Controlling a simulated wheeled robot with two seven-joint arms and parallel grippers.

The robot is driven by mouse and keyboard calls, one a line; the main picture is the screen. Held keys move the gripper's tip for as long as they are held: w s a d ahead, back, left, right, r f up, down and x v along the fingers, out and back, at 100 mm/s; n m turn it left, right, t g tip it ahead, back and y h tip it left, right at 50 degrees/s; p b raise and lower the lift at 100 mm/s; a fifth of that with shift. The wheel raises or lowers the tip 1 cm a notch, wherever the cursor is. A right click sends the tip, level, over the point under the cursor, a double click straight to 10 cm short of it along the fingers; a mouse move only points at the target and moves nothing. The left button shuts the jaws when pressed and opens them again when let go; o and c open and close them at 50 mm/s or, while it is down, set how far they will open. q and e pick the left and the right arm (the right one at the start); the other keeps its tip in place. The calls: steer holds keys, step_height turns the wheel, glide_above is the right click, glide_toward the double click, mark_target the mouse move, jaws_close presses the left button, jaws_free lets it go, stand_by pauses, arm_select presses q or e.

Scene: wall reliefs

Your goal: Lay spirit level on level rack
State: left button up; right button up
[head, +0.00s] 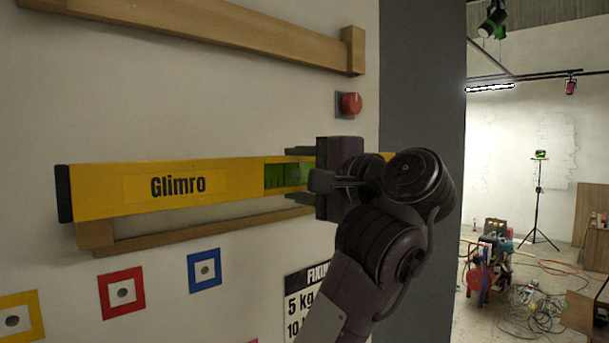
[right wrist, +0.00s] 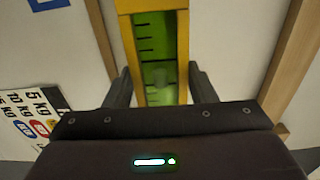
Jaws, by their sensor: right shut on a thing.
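The spirit level (head: 225,184) is a long yellow bar marked "Glimro", with a black end cap at its left and a green vial window. It lies nearly level in front of the wall. My right gripper (head: 300,174) is shut on it around the green window, which also shows between the fingers in the right wrist view (right wrist: 158,50). A wooden rail with an end block, seemingly the level rack (head: 190,228), is just below and behind the level. The level hides part of it, and I cannot tell whether they touch. My left gripper is not in view.
A second wooden rail (head: 200,25) with an end block runs along the wall above. A red button (head: 350,103) sits between the rails. Coloured square frames (head: 121,292) and a weight sign (head: 305,295) are below. The wall ends at a dark grey edge (head: 420,110).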

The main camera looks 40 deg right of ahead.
steer(key=w, duration=0.8)
steer(key=shift+w+a, duration=0.4)
steer(key=shift+f+b, duration=0.7)
steer(key=shift+f, duration=0.15)
stand_by(1.6)
steer(key=o, duration=1.1)
steer(key=shift+s, duration=0.1)
steer(key=shift+c, duration=0.2)
steer(key=shift+f, duration=0.1)
steer(key=s+b, duration=0.1)
steer(key=s, duration=0.1)
steer(key=s+b, duration=0.1)
steer(key=s, duration=0.1)
steer(key=s+b, duration=0.1)
steer(key=s, duration=0.1)
steer(key=shift+s+d, duration=0.25)
steer(key=shift+s, duration=0.65)
